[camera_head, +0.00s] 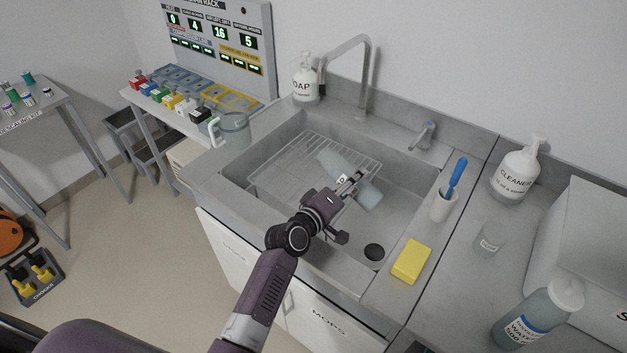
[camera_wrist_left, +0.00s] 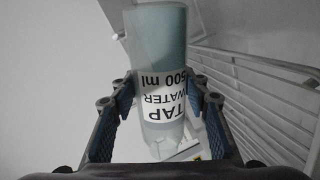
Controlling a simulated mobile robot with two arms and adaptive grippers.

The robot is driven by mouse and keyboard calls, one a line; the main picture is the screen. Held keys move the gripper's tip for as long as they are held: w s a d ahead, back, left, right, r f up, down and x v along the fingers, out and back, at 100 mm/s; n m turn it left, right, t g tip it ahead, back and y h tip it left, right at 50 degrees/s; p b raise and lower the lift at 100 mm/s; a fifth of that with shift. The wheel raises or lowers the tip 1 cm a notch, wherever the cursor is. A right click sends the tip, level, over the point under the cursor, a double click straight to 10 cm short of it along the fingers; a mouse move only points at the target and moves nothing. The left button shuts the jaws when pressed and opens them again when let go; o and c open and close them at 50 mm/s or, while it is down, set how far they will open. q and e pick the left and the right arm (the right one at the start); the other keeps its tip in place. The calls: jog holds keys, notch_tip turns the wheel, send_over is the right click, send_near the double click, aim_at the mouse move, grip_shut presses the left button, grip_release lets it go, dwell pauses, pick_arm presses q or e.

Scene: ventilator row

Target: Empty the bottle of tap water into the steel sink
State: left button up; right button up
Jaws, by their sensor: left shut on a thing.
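My left gripper (camera_head: 352,180) is shut around the middle of the tap water bottle (camera_head: 369,195) and holds it over the steel sink (camera_head: 381,226). The bottle is a pale, clear blue-grey cylinder, tilted far over in the head view. In the left wrist view the tap water bottle (camera_wrist_left: 160,60) sits between both fingers, its white "TAP WATER 500 ml" label upside down. Bluish liquid seems to show inside; I cannot tell how much. No stream is visible. The black drain (camera_head: 374,252) shows in the basin floor. My right gripper is out of view.
A wire rack (camera_head: 290,160) fills the basin's left part, close to the bottle. The faucet (camera_head: 362,75) and a soap bottle (camera_head: 305,80) stand behind. A jug (camera_head: 235,130) is at left. A yellow sponge (camera_head: 411,262) and a brush cup (camera_head: 444,206) stand at right.

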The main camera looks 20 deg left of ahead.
pick_arm(q)
jog(key=shift+d+r, duration=0.1)
jog(key=shift+r, duration=0.05)
jog(key=shift+w+a+f+n+h+b, duration=0.25)
jog(key=shift+a+f+n+b, duration=0.25)
jog(key=shift+f+n+b, duration=0.3)
dwell(0.5)
jog(key=shift+a+r+n+g+h+p, duration=0.1)
jog(key=shift+r+n+g+h+p, duration=0.25)
jog(key=shift+n, duration=0.35)
dwell(1.7)
jog(key=shift+w+a+n+p, duration=0.1)
jog(key=shift+a+n+p, duration=0.3)
jog(key=shift+n, duration=0.4)
dwell(3.3)
